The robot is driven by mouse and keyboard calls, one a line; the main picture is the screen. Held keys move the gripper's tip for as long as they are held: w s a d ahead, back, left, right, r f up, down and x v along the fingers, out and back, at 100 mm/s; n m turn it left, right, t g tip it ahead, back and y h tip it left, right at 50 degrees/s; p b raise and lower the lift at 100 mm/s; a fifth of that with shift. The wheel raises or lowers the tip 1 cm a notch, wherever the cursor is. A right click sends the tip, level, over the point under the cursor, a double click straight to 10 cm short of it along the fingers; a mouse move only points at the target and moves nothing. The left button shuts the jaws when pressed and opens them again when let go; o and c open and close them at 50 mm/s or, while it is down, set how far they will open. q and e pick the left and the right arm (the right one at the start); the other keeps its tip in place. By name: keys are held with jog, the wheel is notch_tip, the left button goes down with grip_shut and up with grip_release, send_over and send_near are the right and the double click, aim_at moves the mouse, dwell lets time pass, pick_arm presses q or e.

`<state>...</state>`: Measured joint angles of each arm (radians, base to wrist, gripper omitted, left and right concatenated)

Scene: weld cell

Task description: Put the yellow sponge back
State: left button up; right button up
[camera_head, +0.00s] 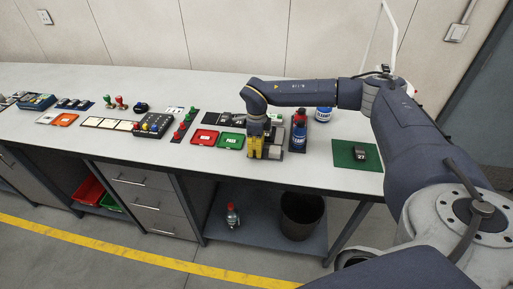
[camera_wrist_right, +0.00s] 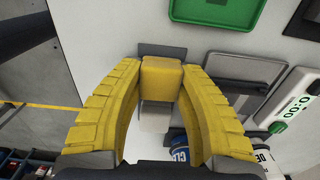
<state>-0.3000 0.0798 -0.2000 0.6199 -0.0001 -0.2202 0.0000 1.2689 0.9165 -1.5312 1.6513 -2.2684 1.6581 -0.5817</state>
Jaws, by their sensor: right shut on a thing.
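The yellow sponge (camera_wrist_right: 162,78) is a small yellow block between the fingertips of my right gripper (camera_wrist_right: 160,82) in the right wrist view. The yellow fingers are shut on it from both sides. In the head view my right gripper (camera_head: 257,148) points down near the front edge of the bench. There I cannot tell the sponge apart from the yellow fingers. A dark grey patch (camera_wrist_right: 160,50) shows just behind the sponge in the wrist view; I cannot tell whether the sponge touches it. My left gripper is not in view.
A green tray (camera_head: 231,142) and a red tray (camera_head: 204,138) lie left of my right gripper. A grey lidded tray (camera_wrist_right: 243,70) and a white timer (camera_wrist_right: 294,108) are nearby. A green mat (camera_head: 345,157) lies further right.

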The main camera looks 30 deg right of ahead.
jog(key=shift+f, duration=0.1)
jog(key=o, duration=1.2)
notch_tip(320, 180, up, 12)
jog(key=shift+r, duration=0.15)
